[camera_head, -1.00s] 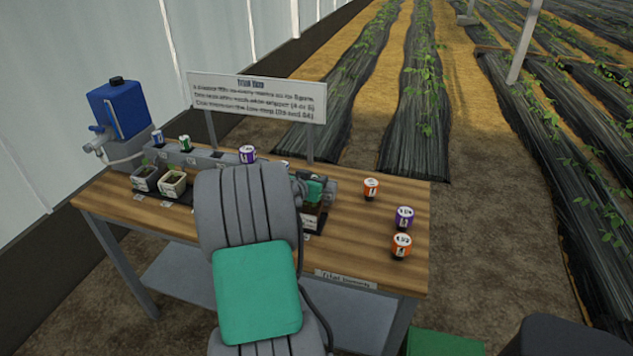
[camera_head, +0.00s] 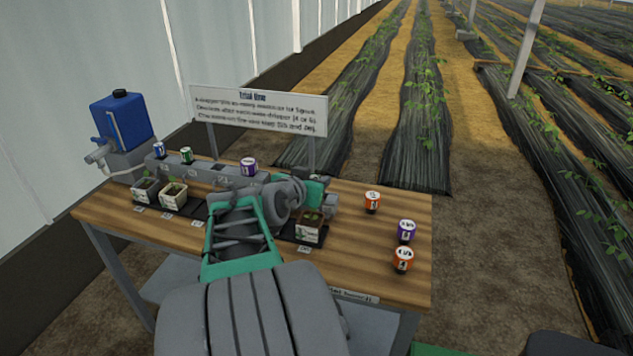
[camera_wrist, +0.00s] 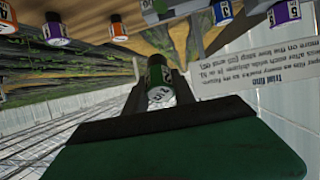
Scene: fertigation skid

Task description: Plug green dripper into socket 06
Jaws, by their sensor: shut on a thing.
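My gripper (camera_wrist: 158,88) is shut on a green dripper (camera_wrist: 160,78), a small cylinder with a white label and dark ends, in the wrist view. In the head view my gripper (camera_head: 330,206) is over the right end of the bench's back row, and the held dripper is hidden there. The grey socket rail (camera_head: 215,174) runs along the back of the bench. A blue dripper (camera_head: 158,149), another green dripper (camera_head: 186,155) and a purple dripper (camera_head: 248,166) stand in it. Socket numbers are too small to read, and my arm hides the rail's right part, so I cannot identify socket 06.
Loose on the bench's right are an orange dripper (camera_head: 372,202), a purple dripper (camera_head: 406,231) and another orange dripper (camera_head: 403,260). Pots (camera_head: 173,197) stand before the rail, one (camera_head: 309,232) below my gripper. A sign (camera_head: 258,110) rises behind; a blue tank (camera_head: 122,117) stands left.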

